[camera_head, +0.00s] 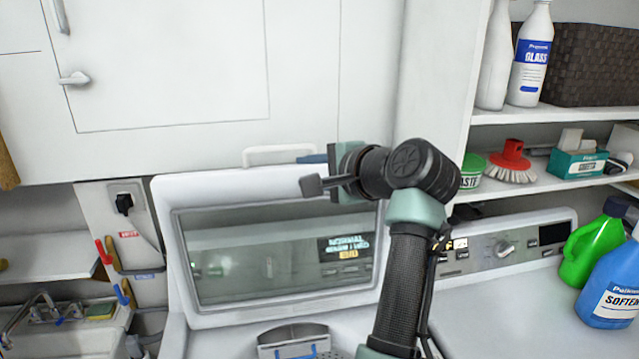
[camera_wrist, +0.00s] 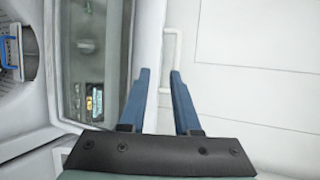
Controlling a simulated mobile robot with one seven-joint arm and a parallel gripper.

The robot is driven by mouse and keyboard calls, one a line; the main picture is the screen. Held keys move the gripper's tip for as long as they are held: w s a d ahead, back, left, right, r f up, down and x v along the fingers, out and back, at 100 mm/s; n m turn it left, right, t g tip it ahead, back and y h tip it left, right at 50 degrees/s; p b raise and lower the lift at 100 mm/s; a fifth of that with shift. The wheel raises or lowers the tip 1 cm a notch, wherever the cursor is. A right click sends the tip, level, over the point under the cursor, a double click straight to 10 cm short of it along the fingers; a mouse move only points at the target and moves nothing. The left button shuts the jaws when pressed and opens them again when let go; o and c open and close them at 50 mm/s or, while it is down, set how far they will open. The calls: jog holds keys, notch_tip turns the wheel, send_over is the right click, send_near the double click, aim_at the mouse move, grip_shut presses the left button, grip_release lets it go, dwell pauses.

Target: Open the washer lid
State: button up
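The washer lid (camera_head: 190,310) is a white frame around a dark glass window, and it stands raised, nearly upright, above the washer top. A white bar handle (camera_head: 275,152) sticks up at its upper edge. My gripper (camera_head: 305,159) is at the lid's top edge, right of the handle, mostly hidden behind my wrist. In the wrist view, its two blue fingers (camera_wrist: 161,72) are apart with an empty gap. The lid's white rim (camera_wrist: 148,30) and the handle (camera_wrist: 166,62) lie beyond the fingertips. I cannot tell whether a finger touches the lid.
White cabinet doors (camera_head: 170,65) stand close behind the lid. A second machine (camera_head: 480,300) with a control panel is at right, with green (camera_head: 592,245) and blue (camera_head: 610,285) bottles on it. Shelves with bottles and a brush are above. A sink (camera_head: 60,330) is at lower left.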

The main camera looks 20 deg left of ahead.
jog(key=shift+b+v, duration=0.35)
jog(key=shift+v, duration=1.2)
jog(key=shift+c, duration=0.3)
